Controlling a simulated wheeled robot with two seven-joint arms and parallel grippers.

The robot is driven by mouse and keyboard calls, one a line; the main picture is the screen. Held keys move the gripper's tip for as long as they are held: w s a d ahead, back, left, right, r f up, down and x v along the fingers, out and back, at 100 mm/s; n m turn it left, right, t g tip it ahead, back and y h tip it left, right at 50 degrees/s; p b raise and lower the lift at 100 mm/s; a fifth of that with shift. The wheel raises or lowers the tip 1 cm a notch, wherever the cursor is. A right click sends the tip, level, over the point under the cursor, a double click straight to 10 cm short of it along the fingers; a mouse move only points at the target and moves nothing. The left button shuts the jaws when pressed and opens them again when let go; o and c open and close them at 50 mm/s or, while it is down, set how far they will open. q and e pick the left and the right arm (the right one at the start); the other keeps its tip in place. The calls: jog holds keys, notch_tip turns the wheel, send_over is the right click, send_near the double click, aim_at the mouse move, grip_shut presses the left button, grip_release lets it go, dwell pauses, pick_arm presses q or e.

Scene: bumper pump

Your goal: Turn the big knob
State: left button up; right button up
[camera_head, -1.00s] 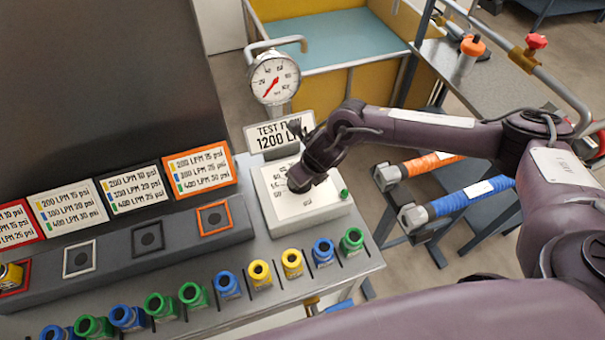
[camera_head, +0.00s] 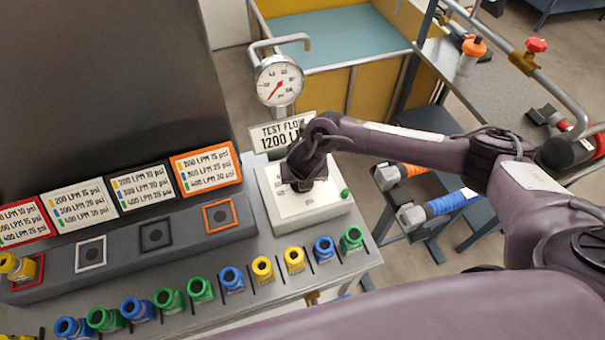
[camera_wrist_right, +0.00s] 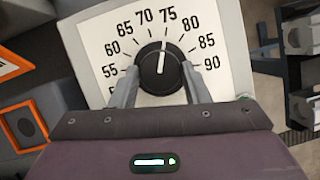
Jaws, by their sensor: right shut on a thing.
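The big knob (camera_wrist_right: 161,72) is round and black with a white pointer line, on a white dial plate (camera_wrist_right: 105,55) numbered around it. In the right wrist view its pointer is just left of the 75 mark. My right gripper (camera_wrist_right: 160,78) has one finger on each side of the knob and is shut on it. In the head view my right gripper (camera_head: 303,183) hangs over the white dial box (camera_head: 318,205) and hides the knob. My left gripper is not in view.
A gauge (camera_head: 279,81) and a test flow sign (camera_head: 281,135) stand behind the dial box. A small green button (camera_head: 345,193) is at its right edge. Several coloured cylinders (camera_head: 232,280) line the bench front. Label cards (camera_head: 206,170) stand at the left.

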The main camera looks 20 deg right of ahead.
jog(key=shift+w+r, duration=0.1)
jog(key=shift+w, duration=0.05)
jog(key=o, duration=1)
jog(key=shift+c, duration=0.2)
jog(key=v, duration=0.7)
jog(key=shift+r, duration=0.3)
jog(key=shift+s, duration=0.25)
